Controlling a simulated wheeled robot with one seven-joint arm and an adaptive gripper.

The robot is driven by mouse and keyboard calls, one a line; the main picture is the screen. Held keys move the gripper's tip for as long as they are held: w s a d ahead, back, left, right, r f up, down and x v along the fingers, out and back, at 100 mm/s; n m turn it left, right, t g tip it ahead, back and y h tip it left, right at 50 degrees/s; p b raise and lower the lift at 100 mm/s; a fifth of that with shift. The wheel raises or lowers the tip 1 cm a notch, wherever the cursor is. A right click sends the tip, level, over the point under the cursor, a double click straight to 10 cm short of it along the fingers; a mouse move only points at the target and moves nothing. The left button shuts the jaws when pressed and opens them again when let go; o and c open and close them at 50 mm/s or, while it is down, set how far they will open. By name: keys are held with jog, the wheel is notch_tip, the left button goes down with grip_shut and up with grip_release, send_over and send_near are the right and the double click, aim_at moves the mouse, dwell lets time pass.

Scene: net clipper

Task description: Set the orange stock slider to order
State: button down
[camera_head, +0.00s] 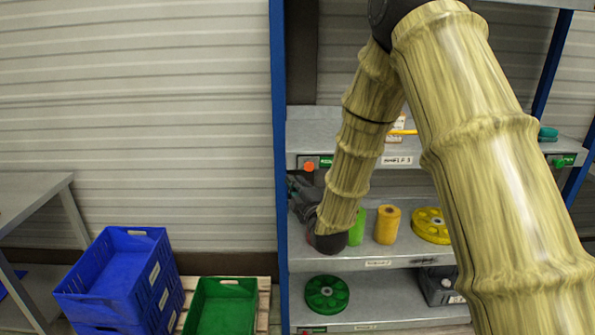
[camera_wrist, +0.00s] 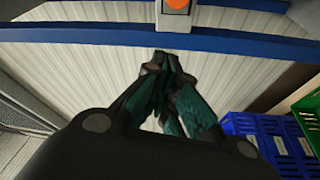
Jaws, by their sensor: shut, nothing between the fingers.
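The orange stock slider (camera_head: 309,167) is a small round knob at the left end of a shelf's front edge, next to the blue upright. In the wrist view the orange knob (camera_wrist: 177,4) sits on a grey plate, cut off by the top edge. In the head view my gripper (camera_head: 298,188) is a dark shape just below and left of the knob. The slider's order marking is not readable.
The blue shelf upright (camera_head: 280,150) stands close beside my gripper. The shelf below holds a green roll (camera_head: 357,226), a yellow roll (camera_head: 387,225) and a yellow wheel (camera_head: 429,226). Blue crates (camera_head: 117,270) and a green crate (camera_head: 222,308) stand at lower left.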

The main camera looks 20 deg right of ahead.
aim_at(298, 168)
jog(key=w+r+p, duration=0.1)
jog(key=w+p, duration=0.2)
jog(key=w, duration=0.7)
jog(key=shift+s+d+f+p, duration=0.2)
jog(key=shift+d, duration=0.35)
jog(key=shift+s+d+f+p, duration=0.15)
jog(key=shift+d+f+p, duration=0.1)
jog(key=shift+d, duration=0.3)
jog(key=shift+s+d+f+p, duration=0.2)
jog(key=shift+d, duration=0.35)
